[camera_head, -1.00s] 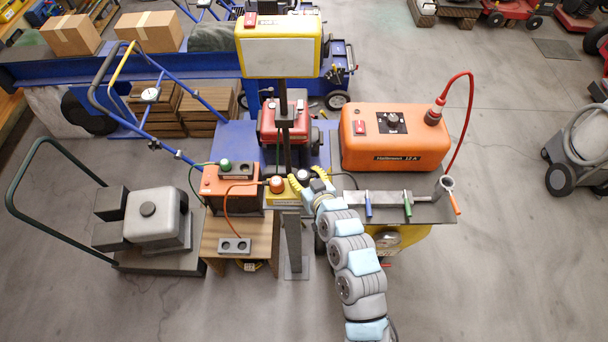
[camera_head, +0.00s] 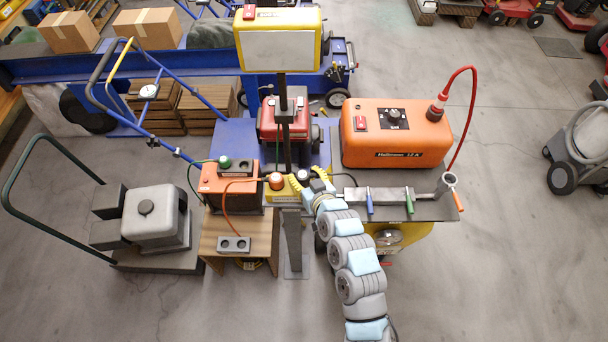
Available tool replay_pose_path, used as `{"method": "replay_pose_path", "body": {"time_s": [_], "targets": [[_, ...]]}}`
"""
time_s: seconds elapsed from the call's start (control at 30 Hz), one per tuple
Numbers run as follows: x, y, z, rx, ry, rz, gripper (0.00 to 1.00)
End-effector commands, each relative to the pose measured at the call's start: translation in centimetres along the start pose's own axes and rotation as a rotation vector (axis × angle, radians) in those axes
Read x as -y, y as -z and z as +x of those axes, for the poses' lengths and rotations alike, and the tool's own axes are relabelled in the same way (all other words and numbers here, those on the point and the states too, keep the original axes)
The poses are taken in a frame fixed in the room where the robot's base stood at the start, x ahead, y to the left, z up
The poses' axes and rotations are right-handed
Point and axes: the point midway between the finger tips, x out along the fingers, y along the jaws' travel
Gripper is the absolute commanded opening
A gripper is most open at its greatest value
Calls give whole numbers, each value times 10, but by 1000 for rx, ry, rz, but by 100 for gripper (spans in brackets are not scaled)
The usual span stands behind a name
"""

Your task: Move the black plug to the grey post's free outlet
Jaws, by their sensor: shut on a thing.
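My gripper (camera_head: 306,181), with yellow fingers, is over the right end of a yellow outlet box (camera_head: 284,197) in the middle of the view. It is shut on the small black plug (camera_head: 303,175), which shows between the fingers. A dark cable shows to the right of the gripper. I cannot tell whether the plug is seated in the box or just above it. The grey post (camera_head: 293,245) stands on a flat base directly in front of the yellow box. Its outlet cannot be made out from here.
An orange plug (camera_head: 276,181) stands on the yellow box, left of my gripper. A green plug (camera_head: 225,162) and a grey outlet block (camera_head: 236,167) are on the orange unit. Another grey block (camera_head: 234,244) lies on the wooden table. A lamp pole (camera_head: 286,135) rises behind.

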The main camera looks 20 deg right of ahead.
Motion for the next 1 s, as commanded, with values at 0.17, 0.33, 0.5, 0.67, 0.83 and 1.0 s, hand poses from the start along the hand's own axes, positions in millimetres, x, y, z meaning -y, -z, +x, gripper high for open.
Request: {"method": "replay_pose_path", "body": {"time_s": [0.17, 0.33, 0.5, 0.67, 0.83, 1.0], "targets": [[0, -4, 2, 0, 0, 0, 17], [0, -7, 3, 0, 0, 0, 17], [0, -10, 4, 0, 0, 0, 17], [0, -13, 6, 0, 0, 0, 17], [0, -16, 6, 0, 0, 0, 17], [0, -15, 6, 0, 0, 0, 92]]}}
